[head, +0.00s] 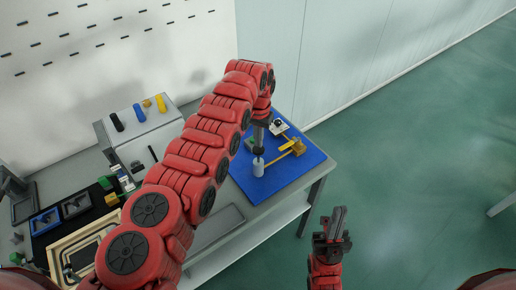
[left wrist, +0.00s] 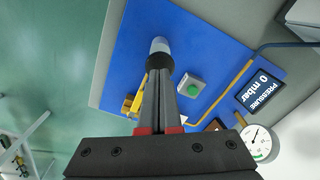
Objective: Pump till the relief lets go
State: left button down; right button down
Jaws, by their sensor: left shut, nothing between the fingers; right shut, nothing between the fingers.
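A light grey upright cylinder, seemingly the pump (head: 258,168), stands on the blue panel (head: 287,178); it also shows in the left wrist view (left wrist: 160,45). It has a dark collar or knob (left wrist: 160,62). My left gripper (head: 258,147) is shut and lines up with this dark part; I cannot tell whether they touch. A pressure display (left wrist: 260,92) reads 0 mbar. A round white dial gauge (left wrist: 257,141) is beside it. A green button (left wrist: 192,86) sits on a grey block. A brass-yellow fitting (head: 298,148) is at the panel's right. My right gripper (head: 337,222) is shut, away from the table.
A brass pipe (left wrist: 230,86) crosses the panel. Left on the table are a grey rack with black, blue and yellow pegs (head: 138,111), a wooden frame (head: 75,247) and small blocks. Green floor lies open to the right.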

aim_at(258, 149)
dwell(0.3)
pick_arm(q)
jog(key=shift+f+b, duration=2.5)
jog(key=shift+f, duration=0.5)
notch_tip(258, 149, up, 4)
jog(key=p, duration=0.2)
jog(key=shift+f+p, duration=0.15)
jog(key=shift+p, duration=0.25)
jog(key=shift+r+p, duration=0.4)
jog(key=shift+r, duration=0.75)
jog(key=shift+f, duration=0.2)
